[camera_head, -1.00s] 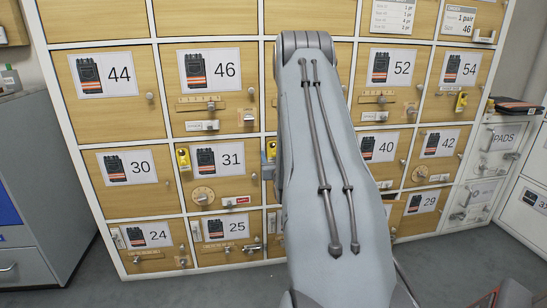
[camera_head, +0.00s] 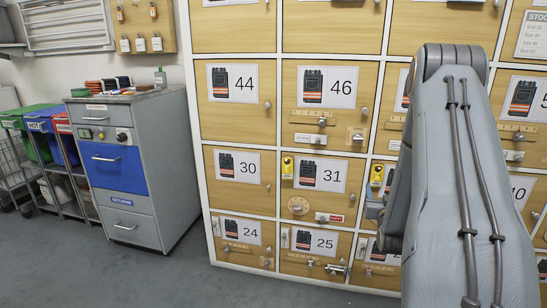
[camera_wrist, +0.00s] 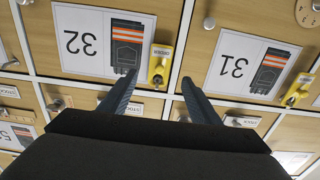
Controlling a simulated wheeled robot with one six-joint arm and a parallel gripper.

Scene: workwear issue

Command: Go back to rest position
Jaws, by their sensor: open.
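My gripper (camera_wrist: 157,103) shows in the wrist view with its two dark fingers spread apart and nothing between them. It is in front of the wooden lockers, close to the doors numbered 32 (camera_wrist: 85,42) and 31 (camera_wrist: 238,66), which appear upside down there. In the head view my grey arm fills the right side and covers part of the lockers. Only a small part of the gripper's end shows beside the arm in that view, left of the arm.
The locker wall (camera_head: 236,121) has numbered doors with knobs, latches and yellow tags. A grey cabinet (camera_head: 137,172) with a blue drawer stands to its left, small items on top. Colored bins (camera_head: 40,125) are at the far left. Grey floor in front is clear.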

